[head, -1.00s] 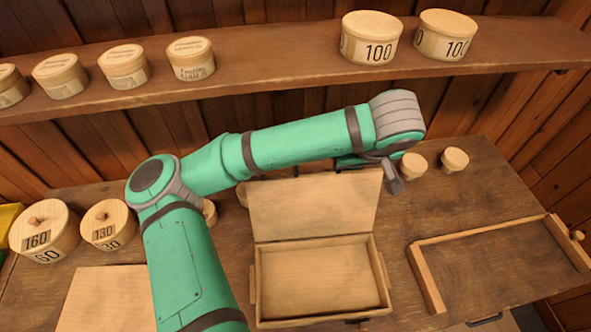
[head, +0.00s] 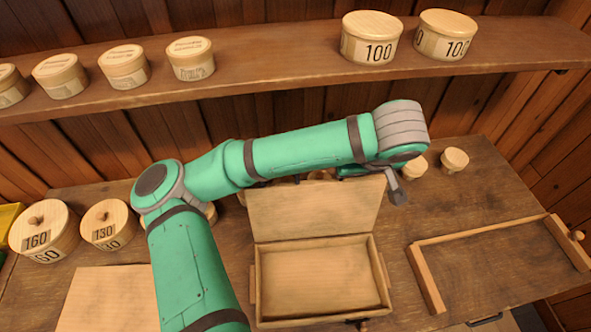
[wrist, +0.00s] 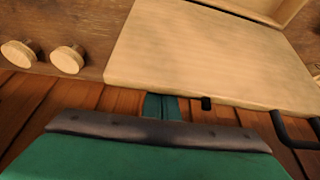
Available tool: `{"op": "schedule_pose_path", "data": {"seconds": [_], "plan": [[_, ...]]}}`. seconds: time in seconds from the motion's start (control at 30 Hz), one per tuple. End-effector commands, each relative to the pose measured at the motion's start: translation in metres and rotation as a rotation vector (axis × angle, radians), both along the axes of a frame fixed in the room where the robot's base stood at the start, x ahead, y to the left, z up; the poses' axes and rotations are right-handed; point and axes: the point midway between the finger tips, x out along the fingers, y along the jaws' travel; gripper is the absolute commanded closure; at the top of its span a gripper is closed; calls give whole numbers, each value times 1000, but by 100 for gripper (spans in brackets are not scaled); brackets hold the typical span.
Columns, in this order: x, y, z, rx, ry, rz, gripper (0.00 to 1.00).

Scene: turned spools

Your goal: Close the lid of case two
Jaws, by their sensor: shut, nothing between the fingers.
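The wooden case (head: 258,285) stands on the bench in the middle of the head view, empty inside. My gripper (head: 358,170) is shut and empty at the lid's upper right edge, mostly hidden behind the lid and arm. In the wrist view part of my gripper (wrist: 160,106) shows at the lid's free edge; contact is hard to tell.
Two small knobbed spools (head: 455,160) stand behind right of the case. A wooden frame (head: 428,280) lies to the right. Round boxes marked 160 (head: 45,232) and 130 (head: 110,225) and a pale board (head: 105,300) are at left. A shelf (head: 280,75) with round boxes runs above.

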Motion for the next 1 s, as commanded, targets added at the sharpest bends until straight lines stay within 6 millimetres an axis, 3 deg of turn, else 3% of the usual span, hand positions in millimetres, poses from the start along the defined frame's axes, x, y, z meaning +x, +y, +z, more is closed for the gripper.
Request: {"op": "schedule_pose_path", "data": {"seconds": [1.0], "plan": [[-35, -4, 0, 1, -1, -1, 100]]}}
